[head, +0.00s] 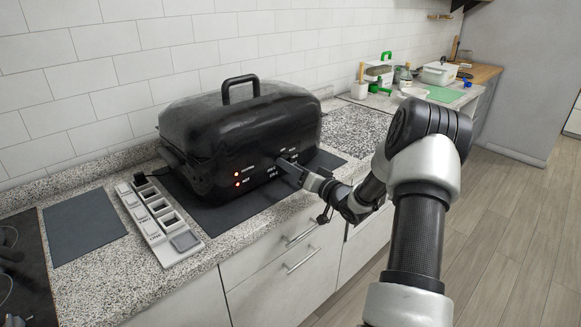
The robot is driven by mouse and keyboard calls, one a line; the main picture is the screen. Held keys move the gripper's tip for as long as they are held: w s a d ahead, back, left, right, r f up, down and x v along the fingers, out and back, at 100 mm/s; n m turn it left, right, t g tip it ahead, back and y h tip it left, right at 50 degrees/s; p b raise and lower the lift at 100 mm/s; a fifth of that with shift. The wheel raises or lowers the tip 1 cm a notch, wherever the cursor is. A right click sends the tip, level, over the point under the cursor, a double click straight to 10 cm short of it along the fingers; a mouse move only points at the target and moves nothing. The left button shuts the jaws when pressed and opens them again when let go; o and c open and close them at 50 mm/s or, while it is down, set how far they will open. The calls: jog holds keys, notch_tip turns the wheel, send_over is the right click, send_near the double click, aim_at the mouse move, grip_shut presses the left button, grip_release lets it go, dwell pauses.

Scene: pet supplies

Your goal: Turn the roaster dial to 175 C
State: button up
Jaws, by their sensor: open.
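The black roaster (240,135) with a domed lid and top handle stands on a dark mat on the counter. Two red lights (237,179) glow on its front, with small white markings to their right. My gripper (286,165) is at the right part of the roaster's front, by the markings. Its jaws are open. The dial is hidden at or behind my gripper, so its setting cannot be read. I cannot tell whether the fingers touch the dial.
A pale strip with several square compartments (156,228) lies left of the roaster. A dark square mat (84,222) and a black cooktop (22,270) are further left. Drawers (285,262) are below the counter. Green and white items (380,72) stand at the far right. The floor at right is clear.

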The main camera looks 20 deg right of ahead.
jog(key=v, duration=1.6)
jog(key=shift+s+r+p, duration=0.15)
jog(key=shift+r+p, duration=0.05)
jog(key=shift+p, duration=0.1)
